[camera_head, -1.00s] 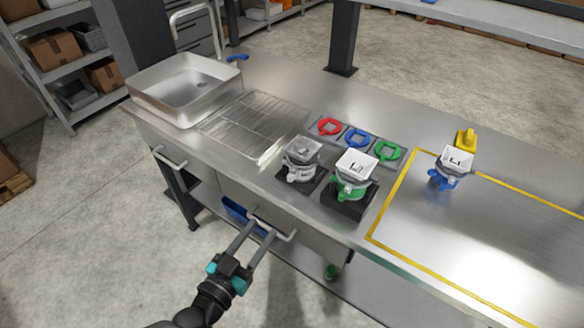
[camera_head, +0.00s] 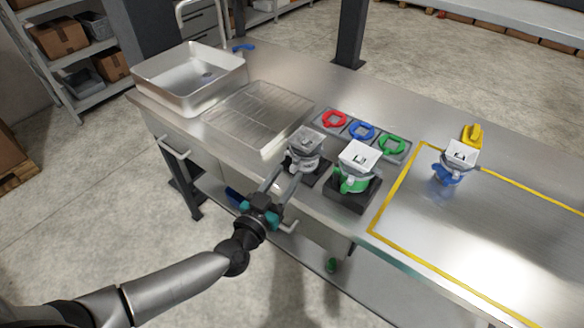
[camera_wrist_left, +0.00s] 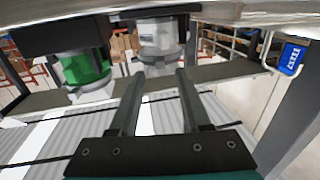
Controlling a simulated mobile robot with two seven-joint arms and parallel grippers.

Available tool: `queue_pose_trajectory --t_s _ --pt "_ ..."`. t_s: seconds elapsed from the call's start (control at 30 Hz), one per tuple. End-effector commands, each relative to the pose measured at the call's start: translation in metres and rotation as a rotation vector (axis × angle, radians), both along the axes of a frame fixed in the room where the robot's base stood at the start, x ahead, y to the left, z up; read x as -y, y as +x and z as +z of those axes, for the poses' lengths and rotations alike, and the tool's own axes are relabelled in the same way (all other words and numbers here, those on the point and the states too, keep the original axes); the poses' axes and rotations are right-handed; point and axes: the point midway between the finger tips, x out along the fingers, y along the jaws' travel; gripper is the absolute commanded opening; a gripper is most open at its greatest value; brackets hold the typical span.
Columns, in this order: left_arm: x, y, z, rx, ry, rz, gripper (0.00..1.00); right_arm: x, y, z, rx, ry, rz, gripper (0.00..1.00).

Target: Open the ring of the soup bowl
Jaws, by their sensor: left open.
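Three lidded bowl-like units stand on the steel counter: a grey one (camera_head: 305,143), a green one (camera_head: 354,180) on a dark block, and a blue one (camera_head: 446,172) inside the yellow outline. I cannot tell which is the soup bowl. My left gripper (camera_head: 286,173) is open and empty, its fingers pointing at the front of the grey unit, near its dark base. In the left wrist view the gripper (camera_wrist_left: 161,75) has the grey unit (camera_wrist_left: 160,38) just beyond its fingertips and the green unit (camera_wrist_left: 82,68) to the left. My right gripper is not in view.
Red (camera_head: 334,119), blue (camera_head: 362,130) and green (camera_head: 391,144) rings lie in a grey tray behind the units. A sink (camera_head: 190,85) and ribbed drainer (camera_head: 258,115) are to the left. A yellow object (camera_head: 473,135) stands behind the blue unit. The counter's right part is mostly clear.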

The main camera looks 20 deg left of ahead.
Motion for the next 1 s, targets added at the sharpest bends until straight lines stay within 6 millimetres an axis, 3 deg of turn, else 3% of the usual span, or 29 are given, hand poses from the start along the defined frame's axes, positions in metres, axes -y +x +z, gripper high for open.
queue_pose_trajectory --t_s 0.1,0.3,0.67,1.0 --pt "0.003 0.017 0.000 0.002 0.002 0.001 0.47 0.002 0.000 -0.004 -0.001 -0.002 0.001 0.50" --pt "0.006 0.033 0.000 0.000 0.001 -0.001 0.47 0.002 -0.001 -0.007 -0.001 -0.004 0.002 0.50" --pt "0.006 0.037 0.000 -0.001 0.000 0.000 0.47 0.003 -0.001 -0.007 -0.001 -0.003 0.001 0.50" --pt "0.006 0.036 0.000 0.000 0.000 0.000 0.12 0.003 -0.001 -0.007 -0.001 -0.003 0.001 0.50"
